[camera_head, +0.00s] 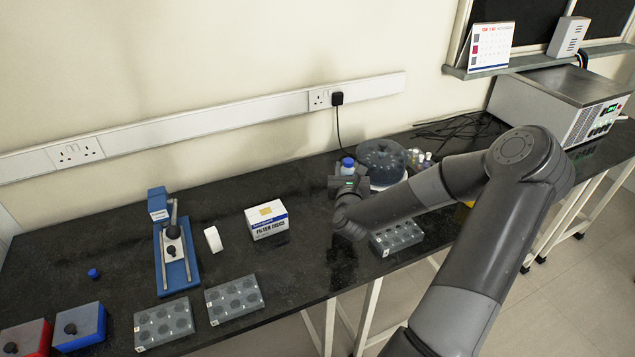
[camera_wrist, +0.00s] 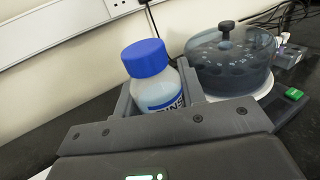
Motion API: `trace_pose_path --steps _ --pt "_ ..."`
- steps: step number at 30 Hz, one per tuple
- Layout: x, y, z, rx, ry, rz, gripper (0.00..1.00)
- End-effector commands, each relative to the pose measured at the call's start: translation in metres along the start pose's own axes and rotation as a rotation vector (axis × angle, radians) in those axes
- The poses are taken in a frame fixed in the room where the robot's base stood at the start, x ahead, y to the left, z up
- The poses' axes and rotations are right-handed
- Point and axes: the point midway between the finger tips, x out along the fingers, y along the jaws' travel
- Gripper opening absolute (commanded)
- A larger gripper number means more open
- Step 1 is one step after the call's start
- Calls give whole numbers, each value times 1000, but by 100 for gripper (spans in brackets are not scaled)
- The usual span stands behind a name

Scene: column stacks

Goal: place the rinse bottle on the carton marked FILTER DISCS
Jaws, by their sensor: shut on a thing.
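The rinse bottle, white with a blue screw cap, stands upright between the fingers of my gripper in the wrist view (camera_wrist: 158,92). In the head view its blue cap (camera_head: 347,162) shows above my gripper (camera_head: 347,182), which hides most of its body. My gripper is shut on the bottle; I cannot tell whether the bottle's base touches the bench. The carton marked FILTER DISCS (camera_head: 268,222), white and blue with a tan patch on top, stands on the black bench to the left of my gripper, apart from it.
A domed centrifuge (camera_head: 382,160) stands close to the right of the bottle; it also shows in the wrist view (camera_wrist: 228,62). A grey well rack (camera_head: 397,237) lies below my arm. A white block (camera_head: 213,239) and a blue stand (camera_head: 175,255) are left of the carton.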

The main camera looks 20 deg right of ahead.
Motion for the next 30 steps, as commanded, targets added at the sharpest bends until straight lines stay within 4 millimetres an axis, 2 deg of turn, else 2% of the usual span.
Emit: trace_pose_path --steps 4,8,12,15,21,30 --pt "-9 20 22 -6 -5 96 13" --pt "-25 53 44 -8 -4 239 13" --pt "-52 92 63 -8 -2 410 13" --pt "-68 111 68 -5 -1 499 13" --pt "-81 133 67 -1 -1 568 13" --pt "-78 171 45 1 -1 570 13"
